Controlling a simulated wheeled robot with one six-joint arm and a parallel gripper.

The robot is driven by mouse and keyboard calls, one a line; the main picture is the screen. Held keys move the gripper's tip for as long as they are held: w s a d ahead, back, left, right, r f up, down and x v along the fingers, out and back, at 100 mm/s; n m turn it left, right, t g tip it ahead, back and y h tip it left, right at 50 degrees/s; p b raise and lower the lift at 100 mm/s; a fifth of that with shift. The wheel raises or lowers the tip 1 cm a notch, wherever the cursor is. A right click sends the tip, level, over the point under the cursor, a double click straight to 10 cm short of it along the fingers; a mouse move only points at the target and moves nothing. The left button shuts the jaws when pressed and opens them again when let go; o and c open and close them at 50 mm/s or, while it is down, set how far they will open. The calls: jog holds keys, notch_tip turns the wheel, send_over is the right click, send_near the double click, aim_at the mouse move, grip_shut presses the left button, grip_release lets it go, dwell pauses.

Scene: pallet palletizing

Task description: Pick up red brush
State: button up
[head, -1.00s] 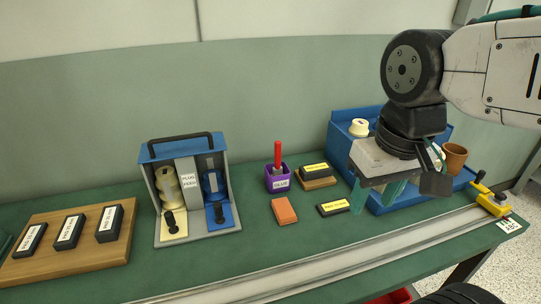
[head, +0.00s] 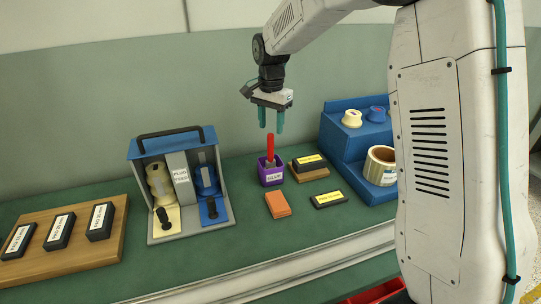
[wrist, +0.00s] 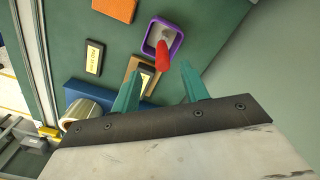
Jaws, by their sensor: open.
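The red brush (head: 270,147) stands upright in a purple cup (head: 271,178) labelled GLUE on the green bench. My gripper (head: 271,128) is open and empty, with its teal fingers pointing down just above the top of the red handle. In the wrist view the brush (wrist: 163,58) leans out of the purple cup (wrist: 150,40), beyond the gap between my open fingertips (wrist: 162,82). The lower end of the brush is partly hidden inside the cup.
A grey and blue dispenser (head: 180,175) stands left of the cup. An orange block (head: 278,205), a dark labelled block (head: 328,199) and another on a wooden base (head: 309,164) lie nearby. A blue stepped shelf (head: 340,150) with rolls stands right.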

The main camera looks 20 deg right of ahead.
send_over(270, 165)
jog(key=f, duration=0.5)
jog(key=w+f, duration=0.1)
jog(key=f, duration=0.2)
jog(key=shift+d+f, duration=0.2)
jog(key=shift+f, duration=0.1)
grip_shut()
